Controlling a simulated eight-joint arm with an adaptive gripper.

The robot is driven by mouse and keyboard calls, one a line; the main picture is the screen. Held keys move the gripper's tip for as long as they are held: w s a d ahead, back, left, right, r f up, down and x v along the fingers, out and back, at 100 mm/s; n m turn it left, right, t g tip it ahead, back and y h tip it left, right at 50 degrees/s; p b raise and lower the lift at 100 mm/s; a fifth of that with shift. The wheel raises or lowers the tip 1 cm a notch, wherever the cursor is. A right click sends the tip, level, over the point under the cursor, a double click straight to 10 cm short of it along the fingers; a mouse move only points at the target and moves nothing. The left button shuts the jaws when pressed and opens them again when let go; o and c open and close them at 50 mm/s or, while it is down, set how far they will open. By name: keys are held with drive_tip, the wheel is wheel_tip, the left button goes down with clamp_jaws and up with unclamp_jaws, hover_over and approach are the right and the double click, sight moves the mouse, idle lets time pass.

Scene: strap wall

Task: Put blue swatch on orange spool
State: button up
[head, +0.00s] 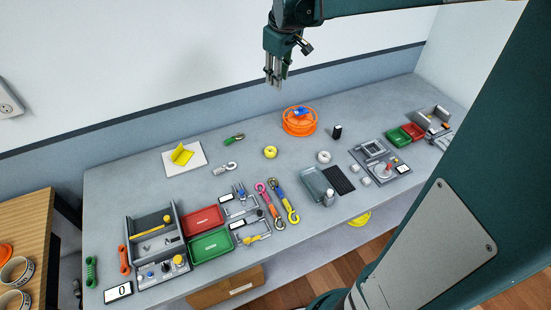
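The orange spool (299,122) stands on the grey bench near its back edge, right of the middle. A small blue piece, which looks like the blue swatch (300,111), lies on top of the spool. My gripper (274,82) is in the air above and to the left of the spool, pointing down. It is clear of both things. Its fingers look close together, but the view is too small to tell whether they are open or shut. I see nothing held between them.
A yellow ring (270,152) and a white ring (323,157) lie in front of the spool. A black block (337,132) stands to its right. A white board with a yellow piece (182,154) is at the left. Trays, tools and straps crowd the front edge.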

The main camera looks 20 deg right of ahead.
drive_tip(key=s+a+r+m+t, duration=0.1)
drive_tip(key=s+a, duration=0.4)
drive_tip(key=s, duration=0.2)
drive_tip(key=s+a+r+m+t, duration=0.1)
drive_tip(key=s+a, duration=0.3)
drive_tip(key=s, duration=0.4)
drive_tip(key=s+a+f+m+t, duration=0.1)
drive_tip(key=s+a+f, duration=0.2)
drive_tip(key=s, duration=0.4)
drive_tip(key=s+a+f+m+t, duration=0.1)
drive_tip(key=s+a+f+m, duration=0.1)
drive_tip(key=s, duration=0.5)
drive_tip(key=shift+s+a+f+y, duration=0.2)
drive_tip(key=shift+a+f+y, duration=0.1)
drive_tip(key=shift+a+f, duration=0.25)
drive_tip(key=shift+f, duration=0.15)
wheel_tip(320, 180, down, 10)
drive_tip(key=b, duration=1)
drive_tip(key=shift+r, duration=0.2)
